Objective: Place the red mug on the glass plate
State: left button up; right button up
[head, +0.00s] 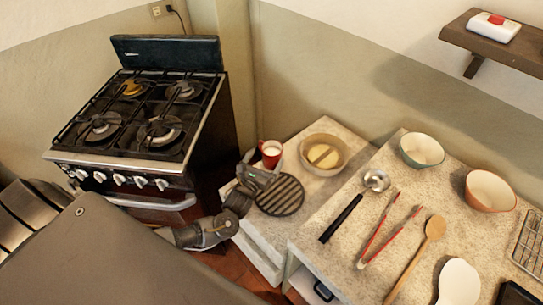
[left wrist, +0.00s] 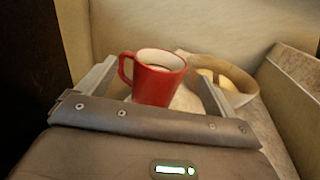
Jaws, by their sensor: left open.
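The red mug (head: 268,158) stands upright at the back left of the low counter, with something pale inside. My left gripper (head: 259,172) is just in front of it, open. In the left wrist view the mug (left wrist: 158,88) sits between the two spread fingers, its handle toward the left finger. A gap shows on the right finger's side; I cannot tell whether the left finger touches the handle. I cannot make out a glass plate in either view. My right gripper is not in view.
A dark ribbed round piece (head: 280,196) lies close by my left gripper. A beige bowl (head: 342,160) stands right of the mug. The stove (head: 140,120) is at left. The higher counter holds a ladle (head: 342,217), tongs (head: 392,230), a wooden spoon (head: 434,229) and two bowls (head: 491,192).

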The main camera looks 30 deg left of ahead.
aim_at(268, 156)
pick_arm(q)
jog(key=w, duration=0.4)
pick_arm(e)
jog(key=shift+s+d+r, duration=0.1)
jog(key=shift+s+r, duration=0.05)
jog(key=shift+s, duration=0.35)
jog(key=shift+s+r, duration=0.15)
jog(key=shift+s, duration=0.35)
pick_arm(q)
jog(key=shift+c, duration=0.7)
jog(key=c, duration=0.5)
jog(key=shift+r, duration=0.1)
jog(key=c, duration=0.9)
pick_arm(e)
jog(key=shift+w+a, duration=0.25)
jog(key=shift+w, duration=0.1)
pick_arm(q)
jog(key=shift+r, duration=0.1)
